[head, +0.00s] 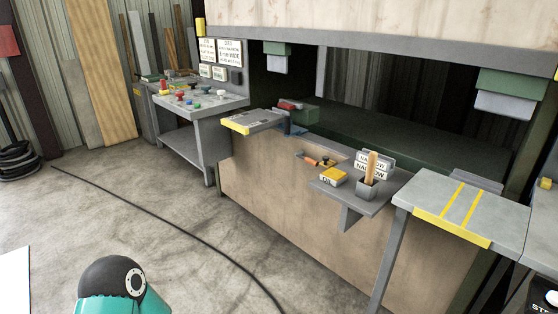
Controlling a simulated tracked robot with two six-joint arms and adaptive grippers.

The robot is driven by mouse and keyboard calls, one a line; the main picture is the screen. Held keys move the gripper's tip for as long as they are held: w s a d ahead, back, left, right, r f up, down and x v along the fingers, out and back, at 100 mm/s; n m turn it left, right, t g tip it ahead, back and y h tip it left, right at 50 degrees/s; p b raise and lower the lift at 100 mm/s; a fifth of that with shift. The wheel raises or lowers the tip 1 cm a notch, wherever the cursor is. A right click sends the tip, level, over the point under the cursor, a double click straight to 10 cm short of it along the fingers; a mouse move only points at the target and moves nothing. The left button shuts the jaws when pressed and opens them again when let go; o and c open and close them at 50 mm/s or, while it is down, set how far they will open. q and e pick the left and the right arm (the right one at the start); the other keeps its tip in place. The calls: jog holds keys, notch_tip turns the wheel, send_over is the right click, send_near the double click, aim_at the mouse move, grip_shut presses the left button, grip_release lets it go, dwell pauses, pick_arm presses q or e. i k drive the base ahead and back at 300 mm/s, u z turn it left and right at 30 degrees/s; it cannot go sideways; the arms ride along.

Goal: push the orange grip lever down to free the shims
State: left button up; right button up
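I cannot make out any shims. Neither of my grippers is in view; only a teal and black joint of my own arm shows at the bottom left.
A yellow-striped table (465,203) stands right. A black cable (165,217) crosses the open floor.

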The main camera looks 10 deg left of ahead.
aim_at(299, 155)
jog(key=z, duration=0.1)
jog(key=k, duration=0.3)
jog(key=u, duration=0.6)
jog(key=i, duration=1.35)
jog(key=z, duration=0.5)
